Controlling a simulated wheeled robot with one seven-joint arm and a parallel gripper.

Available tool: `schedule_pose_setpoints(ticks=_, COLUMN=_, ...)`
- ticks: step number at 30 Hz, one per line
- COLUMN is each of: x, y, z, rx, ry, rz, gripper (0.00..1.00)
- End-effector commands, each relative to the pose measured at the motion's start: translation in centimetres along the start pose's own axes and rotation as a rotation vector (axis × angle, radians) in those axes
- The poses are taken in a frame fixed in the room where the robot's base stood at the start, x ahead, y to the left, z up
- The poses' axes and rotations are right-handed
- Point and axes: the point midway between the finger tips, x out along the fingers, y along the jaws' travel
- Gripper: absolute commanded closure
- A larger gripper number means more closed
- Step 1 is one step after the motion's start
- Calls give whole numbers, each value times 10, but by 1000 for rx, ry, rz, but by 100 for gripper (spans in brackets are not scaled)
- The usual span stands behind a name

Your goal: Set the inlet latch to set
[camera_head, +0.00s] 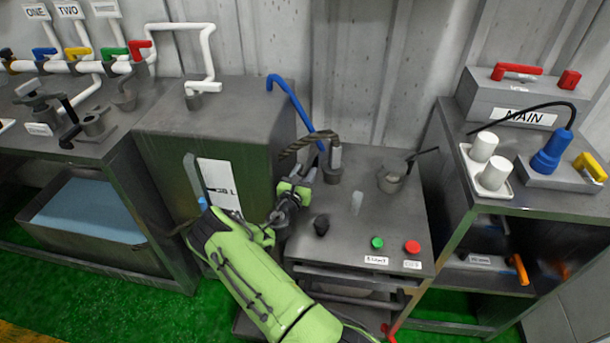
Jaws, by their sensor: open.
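My gripper (308,178), at the end of my green arm, is at the left edge of the grey control table (355,222). It is open, with nothing seen between its fingers. Just beyond it stands a grey upright fitting (335,157) on the table's back left, where a blue pipe (290,100) comes down. A dark bar reaches left from this fitting. I cannot tell whether fingers and fitting touch. No label reading inlet is legible, so I cannot tell which part is the latch or how it is set; my arm hides part of this area.
A grey cup with a dark lever (391,180), a black knob (321,225), a green button (377,243) and a red button (412,247) are on the table. A large grey cabinet (165,170) stands left. A shelf unit with a MAIN box (515,105) stands right.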

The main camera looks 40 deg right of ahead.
Motion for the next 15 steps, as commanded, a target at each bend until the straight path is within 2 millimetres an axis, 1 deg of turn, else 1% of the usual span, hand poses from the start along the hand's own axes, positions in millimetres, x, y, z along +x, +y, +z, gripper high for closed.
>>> schedule_pose_setpoints(ticks=3, x=7, y=0, z=1, rx=0, ry=-2, rz=1, gripper=57)
schedule_pose_setpoints(ticks=9, x=7, y=0, z=1, rx=0, ry=-1, rz=0, gripper=57)
schedule_pose_setpoints(ticks=11, x=7, y=0, z=1, rx=0, ry=-1, rz=0, gripper=65)
schedule_pose_setpoints(ticks=15, x=7, y=0, z=1, rx=0, ry=-1, rz=0, gripper=87)
